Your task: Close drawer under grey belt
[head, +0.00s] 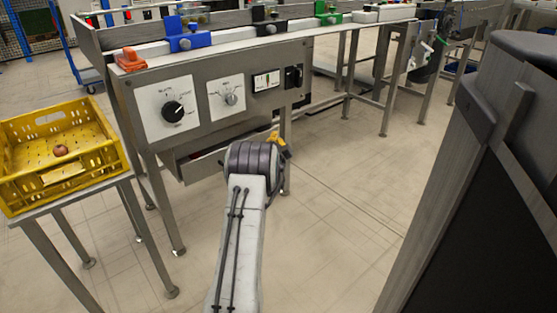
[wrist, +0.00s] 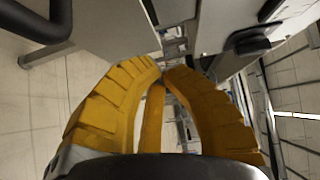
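The drawer (head: 205,167) sits under the grey belt's control panel (head: 150,92) in the head view. It stands partly open, with a dark reddish inside showing above its grey front. Its right end is hidden behind my arm. My gripper (head: 278,143) is to the right of the drawer, mostly hidden by my wrist; only a bit of yellow finger shows. In the wrist view, the yellow fingers of my gripper (wrist: 164,69) meet at or near their tips with nothing between them. Grey metal surfaces lie ahead, but I cannot tell which is the drawer. Contact with the drawer is not visible.
A yellow crate (head: 62,152) with a small round item stands on a table at the left. Conveyor legs (head: 160,205) stand near the drawer. A large dark grey body (head: 490,190) fills the right side. The tiled floor (head: 330,190) between is clear.

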